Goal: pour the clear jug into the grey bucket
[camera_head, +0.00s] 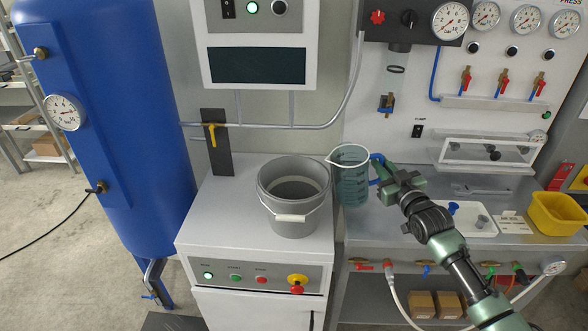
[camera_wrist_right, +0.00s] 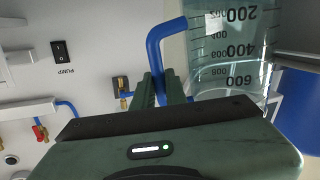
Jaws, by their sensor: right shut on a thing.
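The clear jug (camera_head: 351,180) is a see-through beaker with a blue handle and a pale rim, with bluish contents. It stands upright just right of the grey bucket (camera_head: 294,215). My right gripper (camera_head: 381,178) is shut on the jug's blue handle. In the right wrist view the jug (camera_wrist_right: 228,50) shows its printed scale, and the gripper (camera_wrist_right: 162,85) is at the blue handle. The bucket sits on the grey cabinet top, with its pale handle grip hanging at the front. Whether the jug touches the surface below cannot be told. My left gripper is not in view.
The cabinet (camera_head: 222,232) has buttons on its front. A blue tank (camera_head: 125,120) stands at the left. A white tray (camera_head: 465,217) and a yellow bin (camera_head: 555,213) are on the bench at right. A control box (camera_head: 258,45) hangs above the bucket.

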